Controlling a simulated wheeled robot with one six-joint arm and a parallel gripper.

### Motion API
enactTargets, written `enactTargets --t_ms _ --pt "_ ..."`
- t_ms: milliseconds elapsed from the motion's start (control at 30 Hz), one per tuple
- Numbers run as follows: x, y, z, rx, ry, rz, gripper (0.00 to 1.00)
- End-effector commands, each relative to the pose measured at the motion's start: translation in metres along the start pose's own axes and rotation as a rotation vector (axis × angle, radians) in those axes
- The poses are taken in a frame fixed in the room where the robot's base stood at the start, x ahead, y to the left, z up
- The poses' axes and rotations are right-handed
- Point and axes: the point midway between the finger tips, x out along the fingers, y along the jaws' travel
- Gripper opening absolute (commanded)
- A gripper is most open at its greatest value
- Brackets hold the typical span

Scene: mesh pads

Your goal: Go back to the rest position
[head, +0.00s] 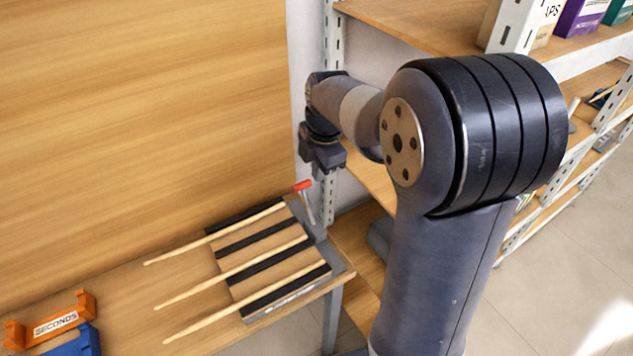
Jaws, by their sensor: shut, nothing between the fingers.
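My gripper (322,160) is dark and hangs at the end of my bent arm, near the white upright post right of the wooden panel. It is shut and empty. It is above and apart from the table, over the far right end of a pad with black stripes (262,262). The fingertips are small and partly unclear. My large arm links cover much of the picture's right middle.
Three pale wooden sticks (235,287) lie across the pad. A red-handled lever (303,187) stands at its far corner, below my gripper. Shelving (410,22) with boxes stands right, beside open floor.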

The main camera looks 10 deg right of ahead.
Motion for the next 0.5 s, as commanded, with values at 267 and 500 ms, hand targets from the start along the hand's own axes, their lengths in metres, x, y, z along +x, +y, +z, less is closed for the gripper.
enactTargets --t_ms 267,500 --pt "-0.0122 -0.0007 0.0001 0.0 0.0 -0.001 0.0" --pt "-0.0111 -0.0007 0.0001 0.0 0.0 -0.001 0.0"
